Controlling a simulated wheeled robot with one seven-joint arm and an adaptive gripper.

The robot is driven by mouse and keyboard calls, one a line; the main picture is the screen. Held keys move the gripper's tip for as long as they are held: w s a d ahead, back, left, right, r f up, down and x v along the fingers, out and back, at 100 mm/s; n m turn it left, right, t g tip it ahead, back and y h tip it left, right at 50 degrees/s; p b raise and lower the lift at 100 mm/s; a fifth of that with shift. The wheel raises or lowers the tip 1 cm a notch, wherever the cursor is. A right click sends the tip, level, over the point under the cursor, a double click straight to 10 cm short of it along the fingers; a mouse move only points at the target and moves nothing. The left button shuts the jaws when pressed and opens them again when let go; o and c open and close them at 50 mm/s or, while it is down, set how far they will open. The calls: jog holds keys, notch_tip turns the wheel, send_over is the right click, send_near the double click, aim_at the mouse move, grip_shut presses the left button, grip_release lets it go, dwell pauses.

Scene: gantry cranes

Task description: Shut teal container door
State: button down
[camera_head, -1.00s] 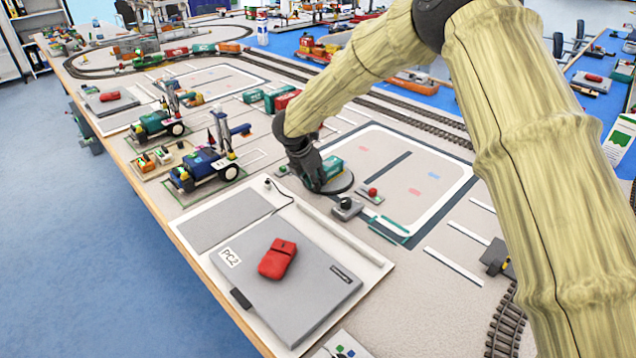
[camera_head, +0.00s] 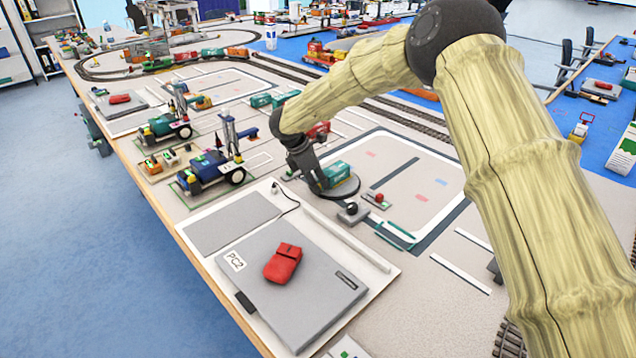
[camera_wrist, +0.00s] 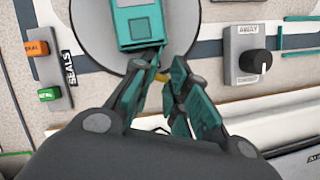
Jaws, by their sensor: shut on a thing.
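The teal container (camera_head: 337,173) sits on a round grey turntable (camera_head: 348,191) in the middle of the table. In the wrist view the container (camera_wrist: 139,22) is at the top centre, its near end facing my gripper. My gripper (camera_head: 313,183) is low at the container's left side in the head view. In the wrist view my gripper (camera_wrist: 163,78) has its fingertips close together just off the container's near end.
A grey box with a black knob (camera_wrist: 247,54) stands right of the turntable. A grey PC2 case (camera_head: 290,285) bears a red pouch (camera_head: 283,263). A blue vehicle (camera_head: 208,170) stands left of my gripper.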

jog(key=shift+s, duration=0.1)
jog(key=c, duration=1.4)
grip_release()
jog(key=shift+c, duration=0.2)
